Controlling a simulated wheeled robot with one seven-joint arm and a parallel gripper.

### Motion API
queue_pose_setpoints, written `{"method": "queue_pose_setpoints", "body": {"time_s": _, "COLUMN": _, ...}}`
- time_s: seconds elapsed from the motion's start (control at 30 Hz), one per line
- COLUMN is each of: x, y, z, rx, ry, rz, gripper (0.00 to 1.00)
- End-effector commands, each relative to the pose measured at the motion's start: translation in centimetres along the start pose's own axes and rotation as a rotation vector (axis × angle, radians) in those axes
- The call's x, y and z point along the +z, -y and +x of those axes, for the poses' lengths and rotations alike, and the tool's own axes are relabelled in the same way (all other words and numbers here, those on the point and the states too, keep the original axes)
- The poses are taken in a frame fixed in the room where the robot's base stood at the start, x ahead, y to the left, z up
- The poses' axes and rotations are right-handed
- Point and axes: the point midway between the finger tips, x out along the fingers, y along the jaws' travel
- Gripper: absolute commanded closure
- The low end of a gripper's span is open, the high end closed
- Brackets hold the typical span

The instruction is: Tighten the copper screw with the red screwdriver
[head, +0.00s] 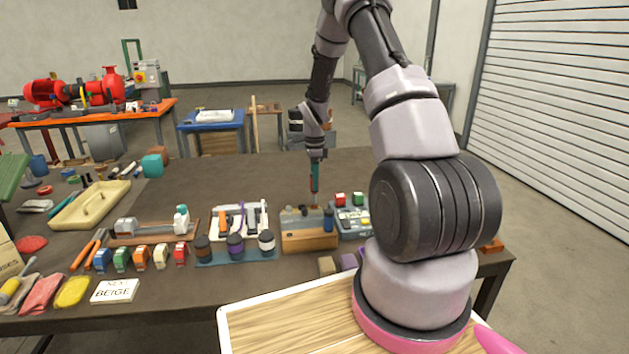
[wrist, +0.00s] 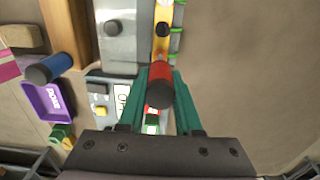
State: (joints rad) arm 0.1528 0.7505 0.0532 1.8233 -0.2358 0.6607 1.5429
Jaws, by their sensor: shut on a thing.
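My gripper (head: 315,172) points down above the tool area at the middle of the table. Its teal fingers (wrist: 160,105) are shut on the red screwdriver (wrist: 160,75), whose red handle with a dark end shows between them in the wrist view. In the head view a little of the red handle (head: 314,183) shows between the fingers, above a wooden block with a grey top (head: 308,240). The screwdriver's tip is hard to make out, and I cannot tell whether it touches anything. I cannot pick out the copper screw in either view.
A blue-handled tool (head: 328,218) stands at the block. A grey-blue panel with red, green and yellow buttons (head: 352,215) lies to its right. A purple tray (wrist: 48,102) shows in the wrist view.

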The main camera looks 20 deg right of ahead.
Motion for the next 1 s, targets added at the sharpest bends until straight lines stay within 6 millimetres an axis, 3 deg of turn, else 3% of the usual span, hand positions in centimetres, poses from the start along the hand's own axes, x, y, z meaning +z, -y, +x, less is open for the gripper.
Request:
{"method": "queue_pose_setpoints", "body": {"time_s": 0.67, "x": 0.00, "y": 0.01, "z": 0.69, "rx": 0.000, "ry": -0.001, "rz": 0.011, "gripper": 1.00}}
{"method": "queue_pose_setpoints", "body": {"time_s": 0.9, "x": 0.08, "y": 0.00, "z": 0.71, "rx": -0.001, "ry": -0.002, "rz": 0.322, "gripper": 1.00}}
{"method": "queue_pose_setpoints", "body": {"time_s": 1.0, "x": 0.01, "y": 0.01, "z": 0.71, "rx": -0.001, "ry": 0.000, "rz": 0.355, "gripper": 1.00}}
